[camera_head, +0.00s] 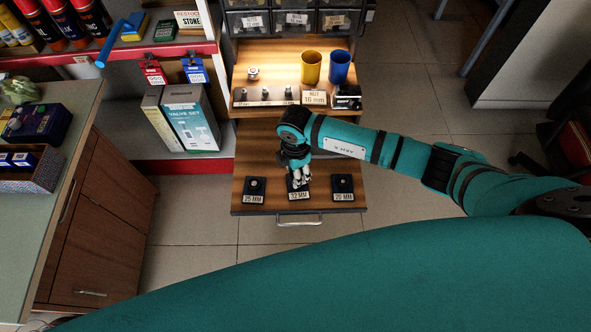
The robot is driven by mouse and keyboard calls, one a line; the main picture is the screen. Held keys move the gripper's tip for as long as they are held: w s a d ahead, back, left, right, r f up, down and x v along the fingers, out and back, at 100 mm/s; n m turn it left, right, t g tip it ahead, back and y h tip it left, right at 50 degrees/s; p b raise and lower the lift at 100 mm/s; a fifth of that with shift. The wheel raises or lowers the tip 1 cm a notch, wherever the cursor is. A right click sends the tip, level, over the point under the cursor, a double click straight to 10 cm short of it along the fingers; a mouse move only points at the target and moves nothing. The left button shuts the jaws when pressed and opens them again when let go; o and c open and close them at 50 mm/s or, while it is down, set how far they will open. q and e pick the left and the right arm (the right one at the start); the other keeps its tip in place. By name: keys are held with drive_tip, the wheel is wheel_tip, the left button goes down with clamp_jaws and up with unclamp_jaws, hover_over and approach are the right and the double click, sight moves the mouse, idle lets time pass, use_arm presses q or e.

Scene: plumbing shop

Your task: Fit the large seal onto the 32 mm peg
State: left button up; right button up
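The 32 mm peg's black base (304,194) stands in the middle near the front edge of the pulled-out wooden drawer, with a 32 MM label in front. My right gripper (300,184) points down directly over this base and hides most of the peg. Its fingers are too small and dark to tell whether they are open or shut, or whether they hold a seal. I cannot make out the large seal anywhere; it may be hidden by the gripper. My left gripper is not in view.
A 25 MM peg block (255,186) stands left of the gripper and a 20 MM block (343,184) right of it. On the shelf behind are a yellow cup (312,68), a blue cup (339,67) and small fittings (265,93). A valve set box (189,120) stands at left.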

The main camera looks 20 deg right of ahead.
drive_tip(key=shift+f+b, duration=0.75)
drive_tip(key=shift+f, duration=0.45)
idle(0.6)
drive_tip(key=o, duration=0.5)
drive_tip(key=shift+r, duration=0.1)
wheel_tip(320, 180, up, 11)
drive_tip(key=p, duration=1)
idle(0.5)
